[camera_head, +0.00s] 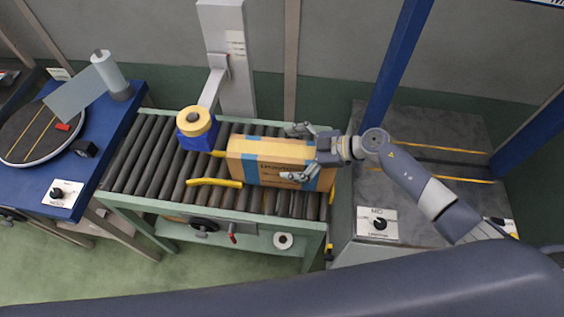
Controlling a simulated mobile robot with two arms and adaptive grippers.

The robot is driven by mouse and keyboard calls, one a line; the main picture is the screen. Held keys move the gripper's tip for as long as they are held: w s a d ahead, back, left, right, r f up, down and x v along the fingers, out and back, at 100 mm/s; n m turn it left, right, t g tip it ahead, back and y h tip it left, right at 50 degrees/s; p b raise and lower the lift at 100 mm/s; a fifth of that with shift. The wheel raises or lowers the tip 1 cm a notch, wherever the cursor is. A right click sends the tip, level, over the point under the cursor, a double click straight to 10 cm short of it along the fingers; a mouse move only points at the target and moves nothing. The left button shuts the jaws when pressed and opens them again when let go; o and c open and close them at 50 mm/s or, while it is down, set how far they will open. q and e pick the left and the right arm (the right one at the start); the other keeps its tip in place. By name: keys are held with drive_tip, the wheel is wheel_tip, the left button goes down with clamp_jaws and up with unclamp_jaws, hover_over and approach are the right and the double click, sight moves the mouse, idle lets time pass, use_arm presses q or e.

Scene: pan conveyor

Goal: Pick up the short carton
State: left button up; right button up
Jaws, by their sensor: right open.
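An orange-brown carton (262,171) with blue bands and printed text lies on the roller conveyor. My right gripper (291,153) is at the carton's right end. It is open, with one finger by the far side and the other by the near side of that end. I cannot tell whether the fingers touch the carton. My left gripper is not in view.
The roller conveyor (144,152) has bare rollers on its left. A blue and yellow device (195,122) stands behind the carton's left end, and a yellow bar (214,182) lies in front. A blue table (97,130) stands left and a grey table (385,205) right.

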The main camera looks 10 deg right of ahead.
drive_tip(key=shift+d, duration=0.1)
drive_tip(key=c, duration=2)
drive_tip(key=shift+r, duration=0.1)
drive_tip(key=shift+c, duration=1)
